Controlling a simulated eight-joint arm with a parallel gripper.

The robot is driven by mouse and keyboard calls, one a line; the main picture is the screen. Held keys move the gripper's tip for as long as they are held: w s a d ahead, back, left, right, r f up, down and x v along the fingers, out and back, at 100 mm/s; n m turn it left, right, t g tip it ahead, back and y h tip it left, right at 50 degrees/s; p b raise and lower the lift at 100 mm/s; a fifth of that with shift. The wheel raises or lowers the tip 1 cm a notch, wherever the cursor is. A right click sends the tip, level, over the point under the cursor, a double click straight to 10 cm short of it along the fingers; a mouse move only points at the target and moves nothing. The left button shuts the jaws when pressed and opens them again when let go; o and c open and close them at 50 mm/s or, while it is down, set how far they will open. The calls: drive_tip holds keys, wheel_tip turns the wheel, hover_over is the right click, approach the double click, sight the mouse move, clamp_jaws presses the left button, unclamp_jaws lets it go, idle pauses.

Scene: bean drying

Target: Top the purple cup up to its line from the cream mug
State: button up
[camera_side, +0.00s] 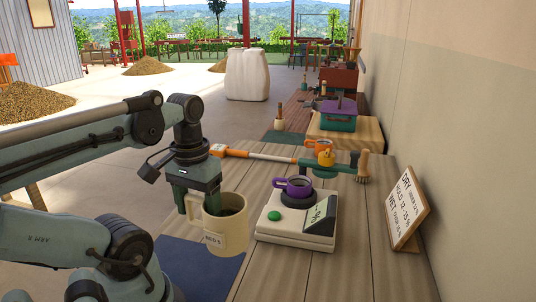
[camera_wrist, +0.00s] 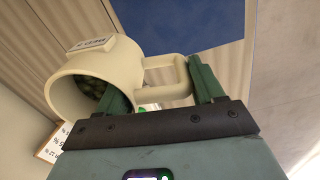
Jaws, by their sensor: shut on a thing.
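The cream mug (camera_side: 228,234) has a label on its front and looks about upright in the side view, left of the scale. My gripper (camera_side: 194,208) is shut on its handle; the wrist view shows the handle between the two fingers (camera_wrist: 163,92). Greenish beans show inside the mug (camera_wrist: 95,45) in the wrist view. The purple cup (camera_side: 293,187) stands upright on the scale's round dark pan, right of and behind the mug, apart from it. Its line and its contents cannot be made out.
The white scale (camera_side: 283,231) has a green button and a tilted display. A blue mat (camera_side: 200,262) lies under the mug side. A sign (camera_side: 407,208) stands at right by the wall.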

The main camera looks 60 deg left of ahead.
drive_tip(key=shift+s+a+f, duration=1)
drive_tip(key=shift+a+f, duration=0.55)
drive_tip(key=shift+f, duration=0.2)
drive_tip(key=shift+s+a+f, duration=1)
drive_tip(key=shift+a+f, duration=0.6)
drive_tip(key=shift+f, duration=0.1)
drive_tip(key=shift+s+a+f, duration=1)
drive_tip(key=shift+a+f, duration=0.55)
drive_tip(key=shift+f, duration=0.2)
drive_tip(key=shift+f, duration=0.1)
drive_tip(key=shift+f, duration=0.15)
drive_tip(key=o, duration=1.4)
drive_tip(key=shift+r, duration=0.2)
